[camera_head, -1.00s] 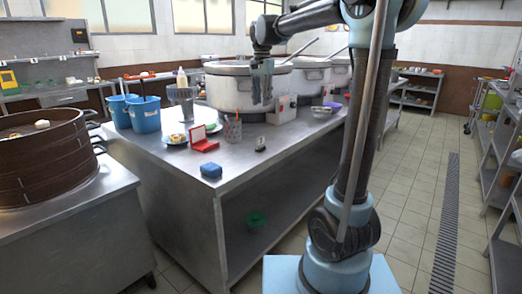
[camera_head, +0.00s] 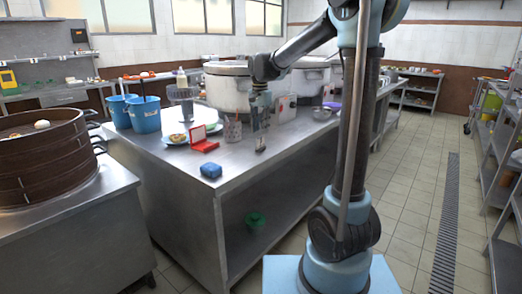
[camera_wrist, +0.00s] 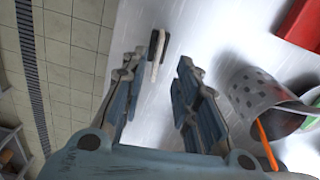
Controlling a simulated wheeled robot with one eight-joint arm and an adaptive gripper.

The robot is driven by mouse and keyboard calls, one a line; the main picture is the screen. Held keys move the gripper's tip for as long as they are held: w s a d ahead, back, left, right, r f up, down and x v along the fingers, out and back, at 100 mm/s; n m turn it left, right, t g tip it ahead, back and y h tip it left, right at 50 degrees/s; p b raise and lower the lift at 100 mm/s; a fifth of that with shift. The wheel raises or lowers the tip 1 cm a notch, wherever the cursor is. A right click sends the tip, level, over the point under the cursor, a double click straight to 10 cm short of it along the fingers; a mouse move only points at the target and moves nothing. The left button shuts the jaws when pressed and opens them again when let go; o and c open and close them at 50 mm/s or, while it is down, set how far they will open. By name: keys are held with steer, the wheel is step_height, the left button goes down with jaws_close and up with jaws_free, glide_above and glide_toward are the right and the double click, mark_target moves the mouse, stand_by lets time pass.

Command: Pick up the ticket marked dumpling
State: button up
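A thin pale slip, possibly the ticket, stands upright in a small dark base (camera_head: 260,150) near the front right edge of the steel table (camera_head: 190,162). In the wrist view the slip (camera_wrist: 155,68) is seen nearly edge-on, its dark holder (camera_wrist: 152,42) beyond the fingertips; no marking can be read. My gripper (camera_head: 261,122) points down just above the slip in the head view. In the wrist view my gripper (camera_wrist: 159,68) is open, with the slip lying in line with the gap between the fingers. Contact with the slip cannot be judged.
A perforated metal cup (camera_wrist: 250,92) holding an orange stick (camera_wrist: 265,145) stands close beside the right finger. Bare steel lies in front of the slip.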

mark_target(261, 137)
steer(key=shift+s+d+f, duration=0.1)
steer(key=shift+s+f, duration=0.05)
steer(key=shift+f, duration=1.2)
steer(key=shift+s+f, duration=0.1)
steer(key=shift+f, duration=1.2)
jaws_close()
